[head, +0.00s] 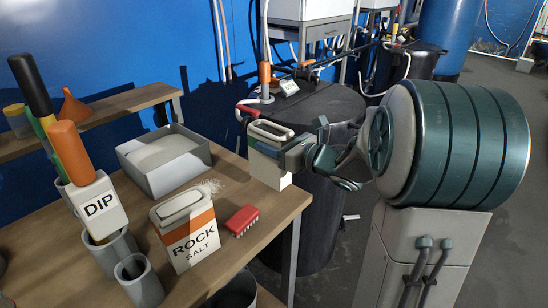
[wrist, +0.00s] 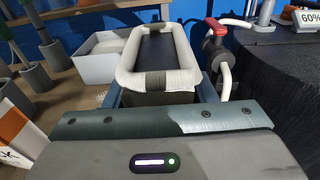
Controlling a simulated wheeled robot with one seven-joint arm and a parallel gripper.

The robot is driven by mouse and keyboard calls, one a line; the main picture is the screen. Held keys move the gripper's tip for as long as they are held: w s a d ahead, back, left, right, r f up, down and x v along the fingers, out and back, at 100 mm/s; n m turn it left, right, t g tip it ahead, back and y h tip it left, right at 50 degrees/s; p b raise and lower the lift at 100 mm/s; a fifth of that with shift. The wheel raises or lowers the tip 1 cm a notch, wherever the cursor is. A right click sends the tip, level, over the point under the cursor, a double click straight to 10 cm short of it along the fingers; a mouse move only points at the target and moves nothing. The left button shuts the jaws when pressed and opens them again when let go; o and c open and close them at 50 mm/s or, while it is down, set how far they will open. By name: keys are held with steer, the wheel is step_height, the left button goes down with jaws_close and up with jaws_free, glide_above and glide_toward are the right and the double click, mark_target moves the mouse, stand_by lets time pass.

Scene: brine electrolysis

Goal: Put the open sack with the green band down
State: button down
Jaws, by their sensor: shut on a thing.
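The open sack with the green band (head: 271,176) is upright at the right end of the wooden table, in the head view. My gripper (head: 290,154) is shut on its upper part from the right. In the wrist view the sack's pale rim (wrist: 133,62) and dark open mouth show between the two fingers.
A black drum (head: 325,105) with a red-handled valve (wrist: 216,27) stands close beyond.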

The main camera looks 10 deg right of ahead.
step_height(320, 180, down, 4)
steer(key=shift+f+b, duration=0.25)
steer(key=shift+b, duration=0.25)
steer(key=c, duration=0.6)
jaws_free()
steer(key=shift+r, duration=0.15)
